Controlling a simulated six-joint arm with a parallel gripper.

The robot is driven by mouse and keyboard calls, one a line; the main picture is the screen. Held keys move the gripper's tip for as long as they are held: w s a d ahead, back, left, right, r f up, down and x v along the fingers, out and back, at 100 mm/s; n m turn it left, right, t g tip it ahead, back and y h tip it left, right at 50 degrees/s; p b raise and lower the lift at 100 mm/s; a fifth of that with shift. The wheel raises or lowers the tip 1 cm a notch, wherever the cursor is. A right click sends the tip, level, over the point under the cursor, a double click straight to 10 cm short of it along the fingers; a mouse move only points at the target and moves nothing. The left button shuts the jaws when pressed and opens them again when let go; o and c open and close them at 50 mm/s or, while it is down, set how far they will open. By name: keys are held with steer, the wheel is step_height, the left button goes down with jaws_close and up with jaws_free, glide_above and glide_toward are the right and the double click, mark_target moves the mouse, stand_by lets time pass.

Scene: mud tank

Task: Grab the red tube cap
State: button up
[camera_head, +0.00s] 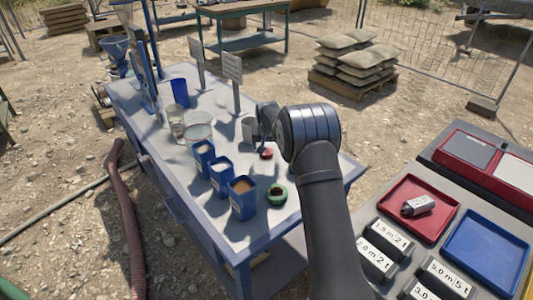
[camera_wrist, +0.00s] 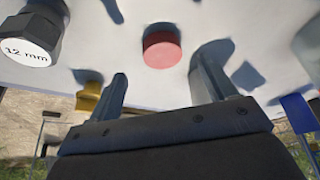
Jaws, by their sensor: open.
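The red tube cap (camera_wrist: 161,49) is a small round red disc on the pale table top, seen in the wrist view between and beyond my two fingers. It also shows in the head view as a small red spot (camera_head: 266,153), close to my arm's end. My gripper (camera_wrist: 162,80) is open, with its fingers spread to either side of the cap's line. No contact between the fingers and the cap shows. In the head view my wrist hides most of the gripper.
Several blue containers (camera_head: 242,198) and a green ring-shaped piece (camera_head: 277,195) stand near the table's front. Clear vessels (camera_head: 198,127) and sign posts (camera_head: 233,80) stand farther back. A dark piece marked 12 mm (camera_wrist: 30,38) is at the wrist view's upper left. A red tray (camera_head: 417,208) lies on the right-hand bench.

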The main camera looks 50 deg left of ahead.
mark_target(267, 152)
steer(key=shift+a+x, duration=0.2)
steer(key=shift+x, duration=2.7)
steer(key=shift+r, duration=0.1)
steer(key=c, duration=1)
